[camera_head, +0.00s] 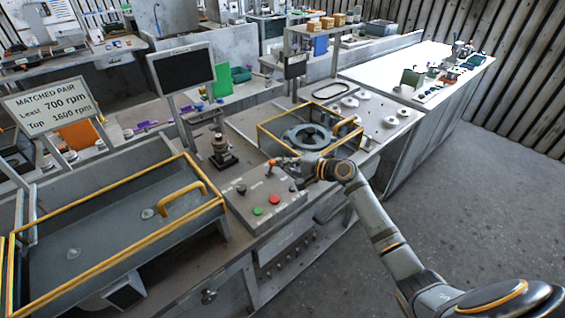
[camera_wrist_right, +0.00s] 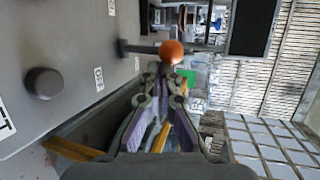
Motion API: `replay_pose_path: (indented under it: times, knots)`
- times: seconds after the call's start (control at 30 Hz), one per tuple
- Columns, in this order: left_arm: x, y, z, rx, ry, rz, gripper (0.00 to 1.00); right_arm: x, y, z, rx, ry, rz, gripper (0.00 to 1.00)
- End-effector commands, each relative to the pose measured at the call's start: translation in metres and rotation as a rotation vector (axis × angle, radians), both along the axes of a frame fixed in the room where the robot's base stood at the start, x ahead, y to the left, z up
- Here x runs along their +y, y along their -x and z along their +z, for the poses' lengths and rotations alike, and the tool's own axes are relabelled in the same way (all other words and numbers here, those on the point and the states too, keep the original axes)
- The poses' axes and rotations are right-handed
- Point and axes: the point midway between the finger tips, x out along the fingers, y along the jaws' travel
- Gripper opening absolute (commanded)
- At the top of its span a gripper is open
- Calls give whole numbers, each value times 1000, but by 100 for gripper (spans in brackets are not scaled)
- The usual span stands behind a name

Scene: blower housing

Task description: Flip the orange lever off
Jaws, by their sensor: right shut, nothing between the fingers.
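The orange lever shows in the head view as a small orange knob (camera_head: 271,162) at the back of the grey control box. In the right wrist view its orange ball (camera_wrist_right: 172,50) sits at the end of a dark rod (camera_wrist_right: 140,48) that sticks out sideways from the panel. My right gripper (camera_head: 290,166) is at the right of the knob. In the right wrist view its fingertips (camera_wrist_right: 161,72) are shut and empty, just below the ball. I cannot tell whether they touch it. My left gripper is not in view.
The control box (camera_head: 236,213) carries a black dial (camera_head: 241,189), a green button (camera_head: 257,211) and a red button (camera_head: 274,199). A yellow-framed guard (camera_head: 263,143) around a round housing (camera_head: 307,137) stands just behind. A yellow-railed tray (camera_head: 105,240) is at the left. Open floor lies to the right.

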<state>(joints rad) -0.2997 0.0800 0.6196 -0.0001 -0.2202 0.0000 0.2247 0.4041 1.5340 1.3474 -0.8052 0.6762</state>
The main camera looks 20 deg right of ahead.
Motion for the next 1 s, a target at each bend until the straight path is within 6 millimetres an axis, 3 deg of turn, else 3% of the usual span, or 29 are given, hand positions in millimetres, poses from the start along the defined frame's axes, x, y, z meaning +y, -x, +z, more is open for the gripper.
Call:
replay_pose_path:
  times: [0.37, 0.7, 1.0]
  knots:
    - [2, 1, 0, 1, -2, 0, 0, -7, 9, 2, 0, 3, -1, 0]
    - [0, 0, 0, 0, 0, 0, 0, -50, 66, 21, 4, 10, 1, 0]
    - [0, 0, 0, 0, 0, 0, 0, -67, 91, 32, 0, 3, 2, 0]
